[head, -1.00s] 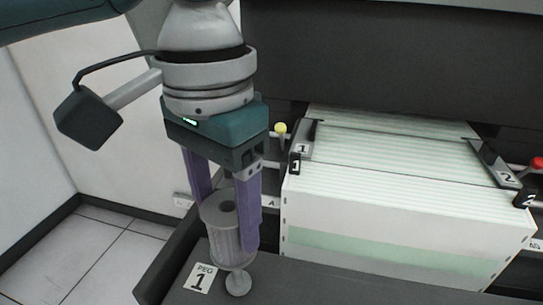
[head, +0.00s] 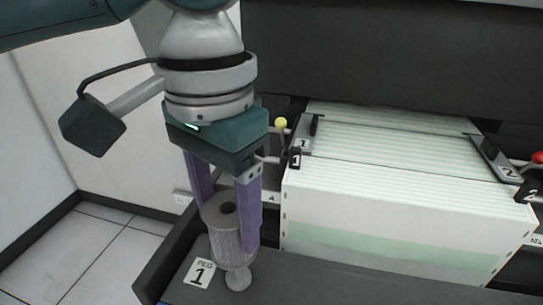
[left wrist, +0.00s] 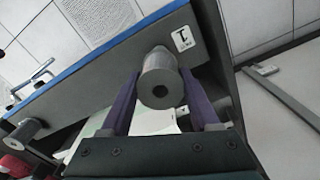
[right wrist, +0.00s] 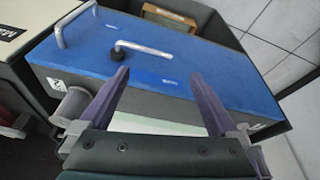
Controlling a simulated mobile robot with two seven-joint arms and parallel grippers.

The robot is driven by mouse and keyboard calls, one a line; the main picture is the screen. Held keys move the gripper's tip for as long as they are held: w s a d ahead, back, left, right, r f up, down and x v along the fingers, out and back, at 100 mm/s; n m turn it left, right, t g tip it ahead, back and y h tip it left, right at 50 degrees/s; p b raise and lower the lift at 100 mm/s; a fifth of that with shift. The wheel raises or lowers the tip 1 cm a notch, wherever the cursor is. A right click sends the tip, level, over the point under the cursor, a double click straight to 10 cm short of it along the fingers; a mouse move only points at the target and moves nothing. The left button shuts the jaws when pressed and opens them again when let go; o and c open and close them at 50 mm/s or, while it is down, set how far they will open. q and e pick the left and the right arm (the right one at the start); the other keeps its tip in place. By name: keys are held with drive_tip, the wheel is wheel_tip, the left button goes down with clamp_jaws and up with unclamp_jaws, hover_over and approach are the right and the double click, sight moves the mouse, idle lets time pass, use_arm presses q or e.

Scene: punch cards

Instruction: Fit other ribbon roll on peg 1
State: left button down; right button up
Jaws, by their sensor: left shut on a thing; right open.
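My left gripper (head: 230,222) is shut on a grey ribbon roll (head: 229,240), one purple finger on each side. The roll is upright with its dark centre hole facing up; it also shows between the fingers in the left wrist view (left wrist: 160,88). Peg 1 (head: 238,279), a pale grey rounded piece, shows directly below the roll, beside the white "PEG 1" label (head: 199,274). I cannot tell whether the peg's top is inside the roll's hole. My right gripper (right wrist: 162,88) is open and empty, over a blue-topped cabinet in the right wrist view.
A large stack of white paper (head: 400,210) stands right of the left gripper, with levers and numbered brackets around it. The blue cabinet top (right wrist: 150,60) carries a bent metal handle (right wrist: 145,49). A grey cylinder (left wrist: 22,132) shows at the far left of the left wrist view.

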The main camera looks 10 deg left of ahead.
sight(232, 248)
use_arm(q)
drive_tip(key=shift+f+b, duration=0.9)
drive_tip(key=shift+f, duration=1.85)
idle(0.8)
drive_tip(key=shift+c, duration=0.2)
unclamp_jaws()
